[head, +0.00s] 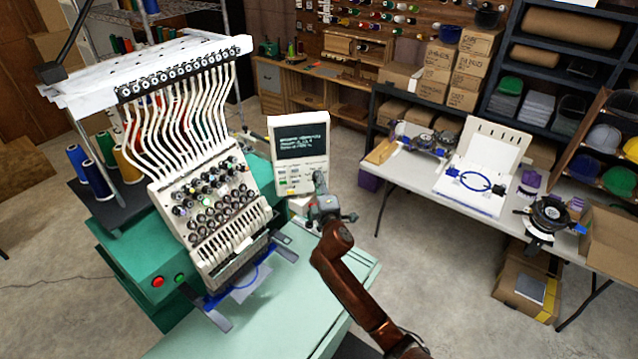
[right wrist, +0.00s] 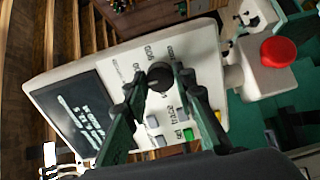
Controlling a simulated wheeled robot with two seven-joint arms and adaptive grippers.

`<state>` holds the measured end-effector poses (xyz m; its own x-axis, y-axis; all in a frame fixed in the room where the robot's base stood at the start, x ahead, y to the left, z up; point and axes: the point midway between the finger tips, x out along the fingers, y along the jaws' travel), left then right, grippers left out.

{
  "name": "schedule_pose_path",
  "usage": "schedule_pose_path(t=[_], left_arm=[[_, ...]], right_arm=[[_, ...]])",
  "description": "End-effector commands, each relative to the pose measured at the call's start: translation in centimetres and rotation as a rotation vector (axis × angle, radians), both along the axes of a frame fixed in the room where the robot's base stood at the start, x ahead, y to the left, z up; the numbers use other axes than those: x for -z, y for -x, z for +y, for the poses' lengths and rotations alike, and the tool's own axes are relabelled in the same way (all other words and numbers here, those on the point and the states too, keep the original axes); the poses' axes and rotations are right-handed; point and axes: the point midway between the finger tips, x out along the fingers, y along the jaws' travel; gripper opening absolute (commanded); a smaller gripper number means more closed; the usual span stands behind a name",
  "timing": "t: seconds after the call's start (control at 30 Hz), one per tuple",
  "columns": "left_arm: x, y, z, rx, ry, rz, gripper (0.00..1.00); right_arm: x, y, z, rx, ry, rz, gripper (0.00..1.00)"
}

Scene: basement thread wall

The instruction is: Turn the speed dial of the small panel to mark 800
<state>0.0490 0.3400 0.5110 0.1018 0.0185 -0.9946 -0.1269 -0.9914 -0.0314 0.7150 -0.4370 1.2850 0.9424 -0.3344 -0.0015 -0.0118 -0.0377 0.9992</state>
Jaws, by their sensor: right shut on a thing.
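The small panel (head: 290,181) is a white box with a dark lit screen, standing beside the embroidery machine. It fills the middle of the right wrist view (right wrist: 92,68), turned on its side. The speed dial (right wrist: 160,75) is a round black knob with printed numbers around it, too small to read surely. My right gripper (head: 319,180) is at the panel's lower right corner. In the right wrist view its two fingers (right wrist: 161,84) stand on either side of the dial and are shut on it. In the head view the gripper hides the dial. My left gripper is not in view.
Small coloured buttons (right wrist: 187,133) lie close to the fingers. A red stop button (right wrist: 279,53) sits on a light box beside the panel. The embroidery machine (head: 205,190) stands left of the panel. A white table (head: 400,184) with hoops is at right.

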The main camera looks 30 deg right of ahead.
Motion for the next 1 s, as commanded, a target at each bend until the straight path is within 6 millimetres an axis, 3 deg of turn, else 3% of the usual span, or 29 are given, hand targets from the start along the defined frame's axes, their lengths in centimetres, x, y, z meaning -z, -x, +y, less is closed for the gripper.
schedule_pose_path(t=[0.5, 1.0], left_arm=[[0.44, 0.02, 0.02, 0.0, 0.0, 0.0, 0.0], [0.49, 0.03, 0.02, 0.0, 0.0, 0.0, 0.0]], right_arm=[[-0.35, -0.07, 0.14, -0.003, -0.336, -0.125, 0.0], [-0.5, -0.06, 0.11, -0.004, -0.406, -0.153, 0.0]])
